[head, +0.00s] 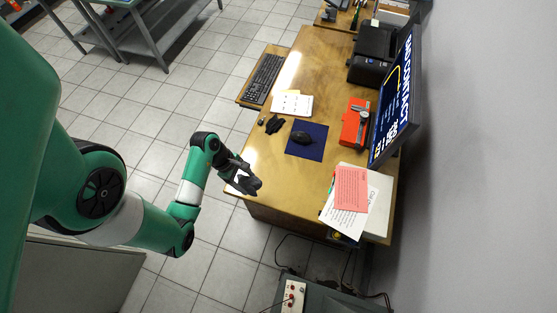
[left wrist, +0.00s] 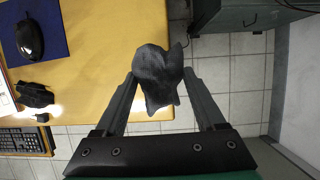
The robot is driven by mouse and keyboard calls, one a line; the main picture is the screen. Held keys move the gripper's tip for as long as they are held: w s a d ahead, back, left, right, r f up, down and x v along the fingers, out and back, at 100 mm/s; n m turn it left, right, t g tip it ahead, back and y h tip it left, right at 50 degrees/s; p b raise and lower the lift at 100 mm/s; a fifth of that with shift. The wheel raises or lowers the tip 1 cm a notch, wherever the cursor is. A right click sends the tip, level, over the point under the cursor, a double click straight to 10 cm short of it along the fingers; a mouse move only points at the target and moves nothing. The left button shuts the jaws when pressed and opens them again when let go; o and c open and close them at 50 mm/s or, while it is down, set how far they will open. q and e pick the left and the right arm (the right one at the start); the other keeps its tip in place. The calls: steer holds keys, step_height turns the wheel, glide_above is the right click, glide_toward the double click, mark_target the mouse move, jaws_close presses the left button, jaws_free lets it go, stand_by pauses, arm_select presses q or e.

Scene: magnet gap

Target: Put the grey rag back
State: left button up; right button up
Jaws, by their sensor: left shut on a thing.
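The grey rag (left wrist: 157,77) is a crumpled dark cloth pinched between the two fingers of my left gripper (left wrist: 160,90). In the head view my left gripper (head: 240,178) is over the near left corner of the wooden desk (head: 316,80), and the rag (head: 247,184) shows at its tip. In the left wrist view the rag hangs by the desk's edge, with floor tiles beyond. I cannot tell its exact height above the desk. My right gripper is not in view.
On the desk are a mouse (head: 302,137) on a blue mat (head: 307,152), a black crumpled item (head: 275,124), a notepad (head: 292,104), a keyboard (head: 263,79), a red box (head: 354,126), papers (head: 349,196) and a monitor (head: 396,100). The desk's near end is mostly clear.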

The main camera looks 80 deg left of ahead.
arm_select(q)
steer(key=w+f+b, duration=0.3)
steer(key=w+f, duration=0.2)
steer(key=w, duration=0.4)
steer(key=b, duration=0.2)
glide_toward(285, 187)
steer(key=shift+w+d+f, duration=0.55)
steer(key=shift+w+f, duration=0.05)
steer(key=shift+f, duration=0.25)
steer(key=shift+w+f, duration=0.1)
steer(key=shift+w, duration=0.1)
steer(key=shift+w+f+b, duration=0.2)
steer(key=shift+f+b, duration=0.1)
steer(key=shift+b, duration=0.05)
step_height(285, 187, down, 3)
steer(key=shift+f+b, duration=0.1)
steer(key=shift+b, duration=0.7)
steer(key=o, duration=1.3)
